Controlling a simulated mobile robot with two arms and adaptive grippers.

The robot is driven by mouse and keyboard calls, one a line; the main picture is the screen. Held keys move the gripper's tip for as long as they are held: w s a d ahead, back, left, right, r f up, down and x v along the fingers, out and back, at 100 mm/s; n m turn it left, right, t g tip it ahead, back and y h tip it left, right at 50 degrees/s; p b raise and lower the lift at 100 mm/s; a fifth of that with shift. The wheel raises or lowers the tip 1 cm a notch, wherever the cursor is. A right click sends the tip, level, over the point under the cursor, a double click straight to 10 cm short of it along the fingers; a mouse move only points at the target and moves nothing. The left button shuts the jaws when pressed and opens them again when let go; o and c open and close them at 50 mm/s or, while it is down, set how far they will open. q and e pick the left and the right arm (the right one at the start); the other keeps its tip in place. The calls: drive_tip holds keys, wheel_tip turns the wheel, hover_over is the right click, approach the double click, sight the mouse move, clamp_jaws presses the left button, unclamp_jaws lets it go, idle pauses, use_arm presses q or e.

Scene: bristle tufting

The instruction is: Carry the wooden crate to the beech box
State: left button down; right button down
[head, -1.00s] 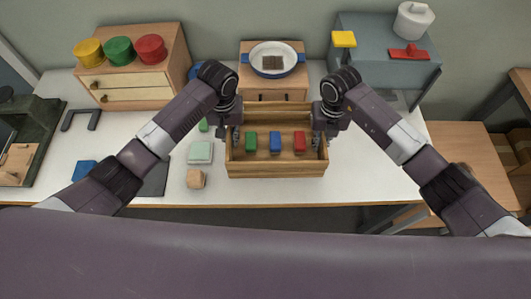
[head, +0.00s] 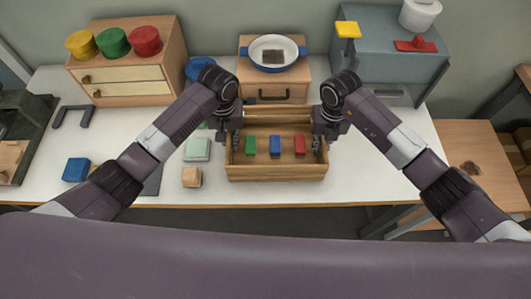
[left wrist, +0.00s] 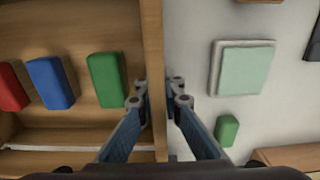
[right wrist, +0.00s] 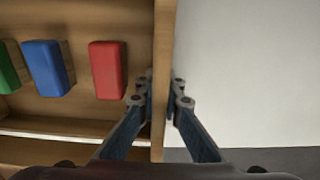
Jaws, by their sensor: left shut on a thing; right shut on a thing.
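The open wooden crate (head: 277,172) is in front of me in the head view, over the white table's front part. It looks level; I cannot tell if it touches the table. A green block (head: 250,145), a blue block (head: 275,145) and a red block (head: 300,145) lie in it. My left gripper (head: 234,142) is shut on its left end wall, also seen in the left wrist view (left wrist: 153,30). My right gripper (head: 317,143) is shut on its right end wall (right wrist: 163,40). A pale wooden box (head: 300,91) with a dark handle stands behind the crate.
A blue-rimmed pan (head: 273,53) sits on the pale box. A two-drawer wooden cabinet (head: 121,88) stands back left and a grey cabinet (head: 400,67) back right. A pale green pad (head: 197,149) and wooden cube (head: 192,177) lie left of the crate. Table right of it is clear.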

use_arm(q)
drive_tip(key=c, duration=2.4)
unclamp_jaws()
drive_tip(key=shift+a, duration=0.2)
use_arm(e)
drive_tip(key=c, duration=2.4)
unclamp_jaws()
drive_tip(key=shift+d, duration=0.2)
use_arm(q)
drive_tip(key=o, duration=0.3)
drive_tip(key=shift+d+f, duration=0.1)
use_arm(e)
drive_tip(key=o, duration=0.3)
drive_tip(key=shift+a, duration=0.1)
use_arm(q)
wheel_tip(320, 180, up, 12)
drive_tip(key=shift+f, duration=0.1)
use_arm(e)
drive_tip(key=shift+a, duration=0.1)
wheel_tip(320, 180, up, 12)
drive_tip(key=shift+f, duration=0.1)
